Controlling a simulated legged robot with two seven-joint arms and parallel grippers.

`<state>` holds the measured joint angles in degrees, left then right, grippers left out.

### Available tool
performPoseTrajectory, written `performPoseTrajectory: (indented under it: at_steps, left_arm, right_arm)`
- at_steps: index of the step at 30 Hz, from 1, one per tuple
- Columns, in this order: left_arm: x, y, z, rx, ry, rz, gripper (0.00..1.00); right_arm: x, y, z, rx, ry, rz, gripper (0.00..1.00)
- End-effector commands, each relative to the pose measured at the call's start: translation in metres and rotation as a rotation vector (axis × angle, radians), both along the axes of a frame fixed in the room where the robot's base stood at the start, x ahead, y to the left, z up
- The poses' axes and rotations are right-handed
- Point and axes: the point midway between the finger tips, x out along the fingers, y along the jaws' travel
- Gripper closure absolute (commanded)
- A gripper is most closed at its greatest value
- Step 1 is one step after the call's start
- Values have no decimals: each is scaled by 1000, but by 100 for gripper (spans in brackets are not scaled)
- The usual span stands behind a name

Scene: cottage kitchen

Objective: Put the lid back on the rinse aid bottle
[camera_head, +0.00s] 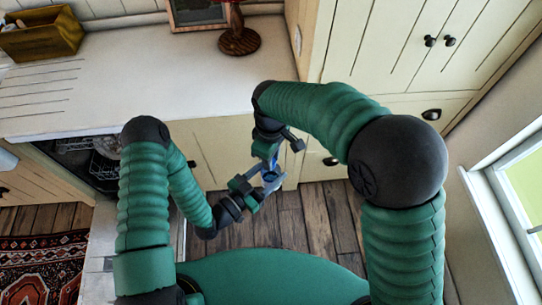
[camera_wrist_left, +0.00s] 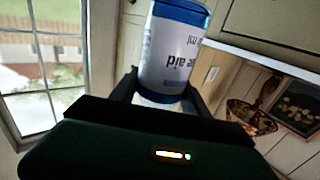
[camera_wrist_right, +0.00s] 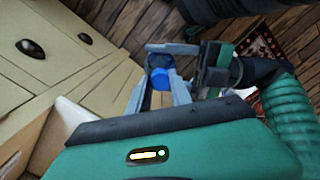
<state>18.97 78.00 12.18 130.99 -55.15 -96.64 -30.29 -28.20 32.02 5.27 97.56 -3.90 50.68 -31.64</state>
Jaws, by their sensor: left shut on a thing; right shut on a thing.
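The white rinse aid bottle (camera_wrist_left: 168,55) fills the middle of the left wrist view, its label upside down and a blue band at the picture's top. My left gripper (camera_wrist_left: 160,92) is shut on it. In the right wrist view a blue round lid (camera_wrist_right: 160,78) sits between the fingers of my right gripper (camera_wrist_right: 159,88), which is shut on it. In the head view my left gripper (camera_head: 266,183) and right gripper (camera_head: 265,160) are close together over the floor. The contact between lid and bottle is hidden.
The counter (camera_head: 150,80) lies beyond my grippers, with a wooden box (camera_head: 42,35) and a round wooden stand (camera_head: 239,40) on it. An open dishwasher (camera_head: 90,160) is at the left. Cream cabinets (camera_head: 400,50) and a window (camera_head: 515,200) are at the right.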

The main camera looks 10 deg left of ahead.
Motion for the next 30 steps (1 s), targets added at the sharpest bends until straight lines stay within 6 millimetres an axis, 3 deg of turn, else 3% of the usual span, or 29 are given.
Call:
performPoseTrajectory:
  at_steps: [8,9,14,23,30]
  left_arm:
    - [-2,-3,1,-1,0,-9,100]
    - [-2,-3,1,-1,0,-10,100]
    - [-1,-3,1,-1,-1,-7,100]
    - [-1,-1,1,-1,-1,-4,100]
    - [-1,-1,1,-1,-1,-3,100]
  right_arm:
    - [1,4,1,9,-6,-23,100]
    - [1,4,1,9,-6,-23,74]
    - [1,3,1,7,-4,-22,53]
    - [0,2,2,4,-3,-22,53]
    - [1,2,34,5,-4,-23,53]
